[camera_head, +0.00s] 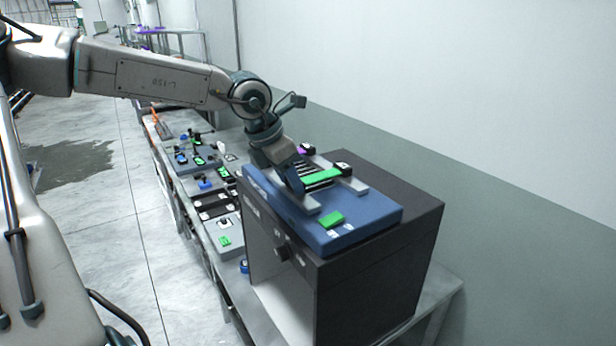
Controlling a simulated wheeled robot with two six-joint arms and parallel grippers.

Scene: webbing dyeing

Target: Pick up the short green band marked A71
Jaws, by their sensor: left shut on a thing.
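A shorter green piece (331,219) lies flat on the front of the blue tray, apart from the gripper. The marking A71 cannot be read on either piece. My right gripper is not in view.
The blue tray sits on a dark box-shaped machine (350,285) on a long grey bench. Small dark blocks (343,168) stand at the rack's far side. Several small green and blue items lie on the bench further back. A wall runs close on the right.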

